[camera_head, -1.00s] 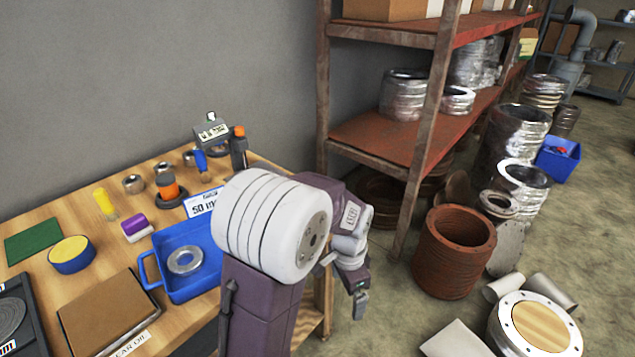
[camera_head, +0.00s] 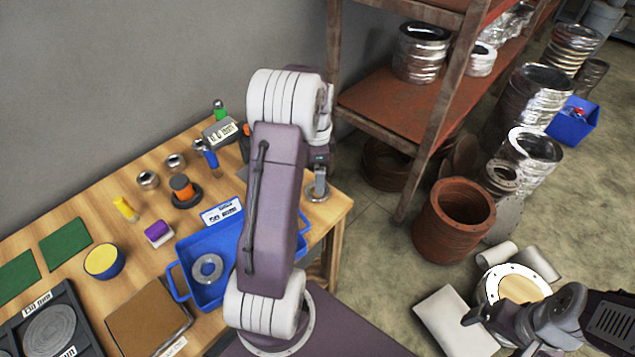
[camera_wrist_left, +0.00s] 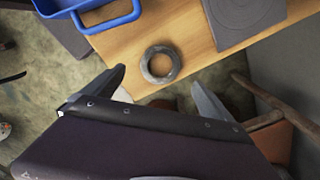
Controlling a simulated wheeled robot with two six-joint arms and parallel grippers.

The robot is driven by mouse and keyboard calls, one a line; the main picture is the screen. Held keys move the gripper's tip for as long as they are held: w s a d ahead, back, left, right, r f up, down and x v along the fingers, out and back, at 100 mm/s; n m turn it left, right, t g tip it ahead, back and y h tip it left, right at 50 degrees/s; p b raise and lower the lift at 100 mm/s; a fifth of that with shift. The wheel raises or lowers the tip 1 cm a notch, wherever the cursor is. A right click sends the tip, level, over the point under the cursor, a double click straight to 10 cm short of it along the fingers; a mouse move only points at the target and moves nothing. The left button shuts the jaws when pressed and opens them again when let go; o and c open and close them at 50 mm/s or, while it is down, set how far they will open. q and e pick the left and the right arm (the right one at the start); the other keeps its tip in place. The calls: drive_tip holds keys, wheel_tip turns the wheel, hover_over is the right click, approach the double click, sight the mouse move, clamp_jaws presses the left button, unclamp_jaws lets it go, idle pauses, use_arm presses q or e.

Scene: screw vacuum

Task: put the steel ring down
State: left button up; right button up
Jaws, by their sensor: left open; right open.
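A steel ring (camera_head: 316,197) lies flat on the table's right corner. It also shows in the left wrist view (camera_wrist_left: 160,79), close to the table edge. My left gripper (camera_head: 318,165) is just above it in the head view. In the left wrist view my left gripper (camera_wrist_left: 158,92) has its two fingers wide apart, with the ring seen beyond and between them and nothing held. My right gripper (camera_head: 488,335) is open and empty at the lower right, over the floor area. A similar ring (camera_head: 208,278) lies in the blue tray (camera_head: 182,284).
A grey square pad with circles (camera_wrist_left: 240,20) lies on the table near the ring; my arm mostly hides it in the head view. A rusty shelf (camera_head: 385,125) stands behind the corner. Several small items sit at the table's left.

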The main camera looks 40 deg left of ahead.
use_arm(q)
drive_tip(key=shift+s+d+f, duration=0.35)
drive_tip(key=shift+s+f, duration=0.1)
drive_tip(key=f, duration=0.5)
drive_tip(key=shift+w+a+f, duration=0.3)
drive_tip(key=shift+w, duration=0.1)
drive_tip(key=shift+f, duration=0.25)
drive_tip(key=shift+w+f, duration=0.1)
drive_tip(key=shift+f, duration=0.05)
drive_tip(key=shift+a, duration=0.1)
drive_tip(key=c, duration=1.9)
wheel_tip(320, 180, up, 4)
drive_tip(key=shift+w+r, duration=0.1)
drive_tip(key=shift+w, duration=0.05)
drive_tip(key=shift+c, duration=0.2)
drive_tip(key=w+d+r, duration=0.7)
drive_tip(key=d, duration=0.2)
drive_tip(key=shift+d+p, duration=0.2)
drive_tip(key=shift+p, duration=0.25)
